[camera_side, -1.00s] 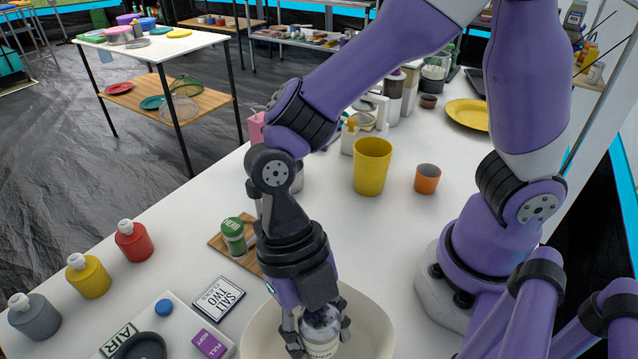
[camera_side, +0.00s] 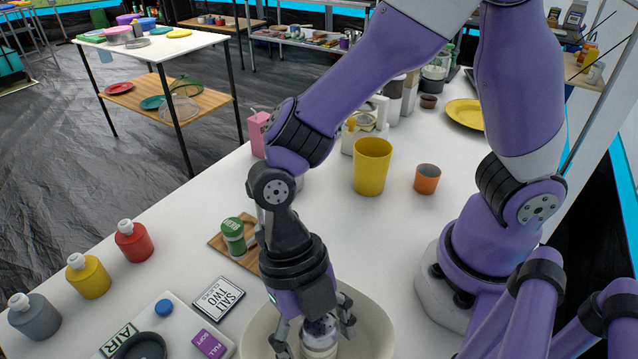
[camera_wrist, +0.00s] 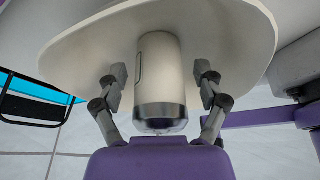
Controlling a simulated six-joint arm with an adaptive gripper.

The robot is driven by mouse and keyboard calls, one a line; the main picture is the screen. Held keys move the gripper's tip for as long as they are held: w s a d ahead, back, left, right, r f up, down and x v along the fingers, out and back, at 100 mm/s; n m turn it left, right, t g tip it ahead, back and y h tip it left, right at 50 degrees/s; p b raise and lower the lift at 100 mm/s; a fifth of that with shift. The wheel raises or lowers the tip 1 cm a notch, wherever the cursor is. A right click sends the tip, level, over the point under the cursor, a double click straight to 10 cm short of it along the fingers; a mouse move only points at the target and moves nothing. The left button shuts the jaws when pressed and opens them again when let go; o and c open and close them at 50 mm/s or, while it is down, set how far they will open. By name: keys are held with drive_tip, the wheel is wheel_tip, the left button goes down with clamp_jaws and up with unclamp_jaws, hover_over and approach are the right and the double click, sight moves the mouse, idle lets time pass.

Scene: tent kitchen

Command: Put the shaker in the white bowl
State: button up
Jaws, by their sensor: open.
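The shaker (camera_side: 320,338), a pale cylinder with a metallic top, is in the white bowl (camera_side: 378,322) at the bottom of the side view. In the wrist view the shaker (camera_wrist: 160,75) appears between the fingers, with the white bowl (camera_wrist: 78,45) behind it. My gripper (camera_side: 312,340) is open around the shaker, its fingers spread to either side. In the wrist view a gap shows between each finger of my gripper (camera_wrist: 162,82) and the shaker. The shaker's lower end is cut off or hidden in the side view.
A green-topped jar (camera_side: 233,238) stands on a wooden board (camera_side: 218,243) left of my arm. A yellow cup (camera_side: 372,167) and an orange cup (camera_side: 428,179) stand behind. Red, yellow and grey bottles (camera_side: 88,277) line the left edge. A sign card (camera_side: 219,298) lies beside the bowl.

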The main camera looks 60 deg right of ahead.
drive_tip(key=w+d+r+m+t, duration=0.1)
drive_tip(key=w+d+r+m, duration=0.15)
drive_tip(key=r, duration=0.35)
drive_tip(key=w+d+r+m+t, duration=0.1)
drive_tip(key=w+r+m, duration=0.2)
drive_tip(key=r, duration=0.4)
drive_tip(key=w+d+m+t+h, duration=0.1)
drive_tip(key=d+m+t, duration=0.3)
drive_tip(key=d+m, duration=0.4)
drive_tip(key=d+r+m+t, duration=0.1)
drive_tip(key=d+m+t, duration=0.2)
drive_tip(key=d+m, duration=0.5)
drive_tip(key=m, duration=1)
drive_tip(key=shift+w+d+r+t+h, duration=0.15)
drive_tip(key=shift+w+d+t+h, duration=0.1)
drive_tip(key=shift+w+t+h, duration=0.15)
